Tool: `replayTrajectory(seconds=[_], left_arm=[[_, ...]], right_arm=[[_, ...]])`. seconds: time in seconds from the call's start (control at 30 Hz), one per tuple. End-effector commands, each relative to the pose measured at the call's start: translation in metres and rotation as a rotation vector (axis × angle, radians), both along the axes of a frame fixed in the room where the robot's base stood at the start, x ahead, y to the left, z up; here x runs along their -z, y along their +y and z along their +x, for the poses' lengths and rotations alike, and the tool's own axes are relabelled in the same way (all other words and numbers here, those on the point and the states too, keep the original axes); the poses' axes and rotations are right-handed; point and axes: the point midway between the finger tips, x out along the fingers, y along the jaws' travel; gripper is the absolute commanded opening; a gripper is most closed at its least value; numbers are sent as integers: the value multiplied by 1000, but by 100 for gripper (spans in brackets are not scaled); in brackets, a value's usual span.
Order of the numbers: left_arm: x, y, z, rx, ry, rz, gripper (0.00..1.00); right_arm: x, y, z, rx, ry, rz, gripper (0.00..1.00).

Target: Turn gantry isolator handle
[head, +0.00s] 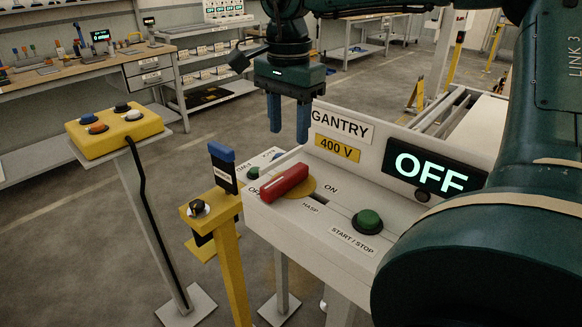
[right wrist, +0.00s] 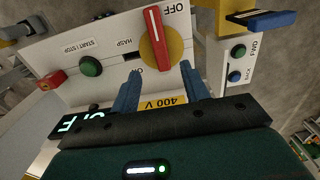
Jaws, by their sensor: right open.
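The red isolator handle (head: 285,183) sits on a yellow round plate (head: 303,187) on top of the white gantry box (head: 290,222). It points toward the OFF label, and the display (head: 428,172) reads OFF. My right gripper (head: 289,132) is open and empty, above and behind the handle, apart from it. In the right wrist view the handle (right wrist: 155,38) lies ahead of the two blue fingers (right wrist: 162,88), with its white stripe toward OFF. My left gripper is not in view.
A green START/STOP button (head: 367,221) and the HASP slot are on the box beside the handle. A yellow post (head: 228,250) with a black knob and a yellow button box (head: 112,132) on a stand are to the left. Workbenches are behind; floor between is clear.

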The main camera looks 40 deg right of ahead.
Motion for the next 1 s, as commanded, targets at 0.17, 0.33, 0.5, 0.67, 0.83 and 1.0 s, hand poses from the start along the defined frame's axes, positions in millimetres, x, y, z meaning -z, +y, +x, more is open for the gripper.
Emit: replayTrajectory(seconds=[0.17,0.33,0.5,0.67,0.83,1.0], left_arm=[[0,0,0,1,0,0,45],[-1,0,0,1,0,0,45],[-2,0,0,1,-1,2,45],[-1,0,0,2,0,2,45],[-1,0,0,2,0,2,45],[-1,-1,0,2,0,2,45]], right_arm=[[41,0,-1,-1,5,1,45],[72,0,-1,-1,4,1,45],[90,0,0,1,2,0,45],[96,0,0,1,1,0,45],[97,0,0,1,0,0,45],[96,0,0,1,0,0,36]])
